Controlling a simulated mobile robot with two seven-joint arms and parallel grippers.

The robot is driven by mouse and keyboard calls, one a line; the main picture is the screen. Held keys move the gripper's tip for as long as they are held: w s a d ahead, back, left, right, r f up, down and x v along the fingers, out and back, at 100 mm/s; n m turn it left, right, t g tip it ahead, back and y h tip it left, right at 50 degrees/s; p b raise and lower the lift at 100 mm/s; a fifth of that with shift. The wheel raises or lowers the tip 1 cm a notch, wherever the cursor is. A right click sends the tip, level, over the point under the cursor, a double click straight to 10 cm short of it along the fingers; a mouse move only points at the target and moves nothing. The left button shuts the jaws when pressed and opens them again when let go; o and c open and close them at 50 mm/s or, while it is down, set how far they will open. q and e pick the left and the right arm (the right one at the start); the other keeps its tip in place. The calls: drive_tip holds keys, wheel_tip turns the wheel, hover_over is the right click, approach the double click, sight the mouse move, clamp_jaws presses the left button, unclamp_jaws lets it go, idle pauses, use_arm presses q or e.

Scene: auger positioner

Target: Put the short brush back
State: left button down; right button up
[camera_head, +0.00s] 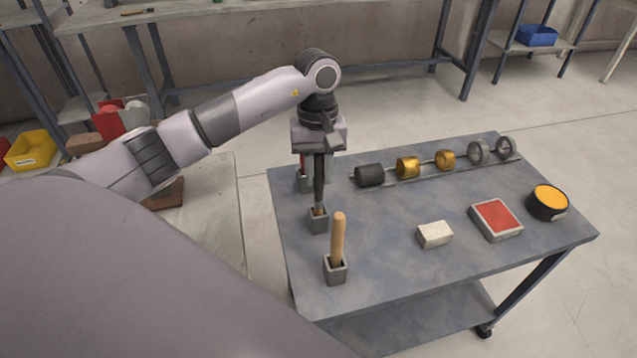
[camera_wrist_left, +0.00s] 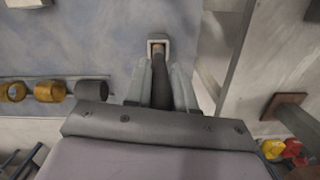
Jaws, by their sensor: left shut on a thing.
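My left gripper (camera_head: 319,158) points straight down over the row of small square holders at the table's left side. It is shut on a slim dark tool, which I take for the short brush (camera_head: 319,186). The brush is upright, and its lower end is at the mouth of the middle holder (camera_head: 318,225), where a tan part shows. In the left wrist view the dark brush (camera_wrist_left: 161,92) lies between the fingers, in line with the holder (camera_wrist_left: 166,42). I cannot tell how deep the brush sits. My right gripper is not in view.
A nearer holder (camera_head: 336,272) carries a wooden handle (camera_head: 338,236). A farther holder (camera_head: 303,184) with a red item is partly behind my gripper. A rack of rings (camera_head: 408,167), a white block (camera_head: 434,235), a red pad (camera_head: 496,219) and a yellow-topped tin (camera_head: 547,203) stand to the right.

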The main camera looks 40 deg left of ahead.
sight(319, 202)
use_arm(q)
wheel_tip(319, 202, down, 4)
drive_tip(key=shift+r, duration=0.1)
drive_tip(key=shift+f, duration=0.2)
drive_tip(key=c, duration=0.9)
unclamp_jaws()
drive_tip(key=shift+c, duration=0.2)
drive_tip(key=shift+r, duration=0.15)
drive_tip(key=shift+r, duration=0.25)
drive_tip(key=r, duration=0.7)
drive_tip(key=w+a+r+b, duration=0.1)
drive_tip(key=r, duration=0.3)
drive_tip(key=shift+r, duration=0.25)
